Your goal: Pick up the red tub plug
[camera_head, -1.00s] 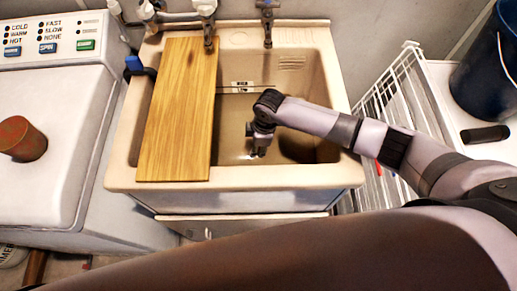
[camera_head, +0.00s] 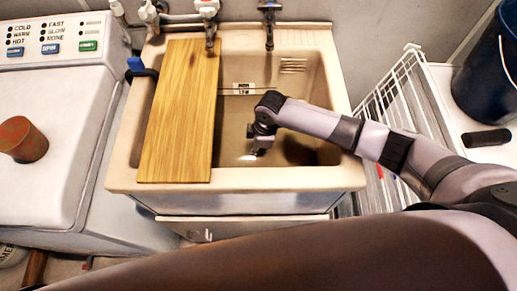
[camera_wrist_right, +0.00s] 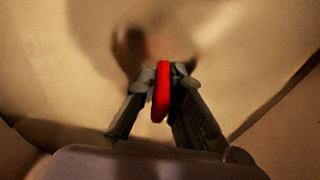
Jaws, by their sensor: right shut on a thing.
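The red tub plug (camera_wrist_right: 161,92) shows in the right wrist view as a red disc seen nearly edge-on between my fingertips. My right gripper (camera_wrist_right: 162,84) is shut on it. In the head view, my right gripper (camera_head: 258,145) reaches down inside the beige laundry sink (camera_head: 285,178). The plug cannot be made out there. Whether it touches the basin floor is hard to tell. My left gripper is not in view.
A wooden board (camera_head: 180,110) lies across the sink's left part. Taps (camera_head: 268,15) stand at its back. A white washer (camera_head: 50,95) bearing a rusty-red cylinder (camera_head: 22,140) is at left. A white wire rack (camera_head: 395,95) and dark bucket (camera_head: 487,75) are at right.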

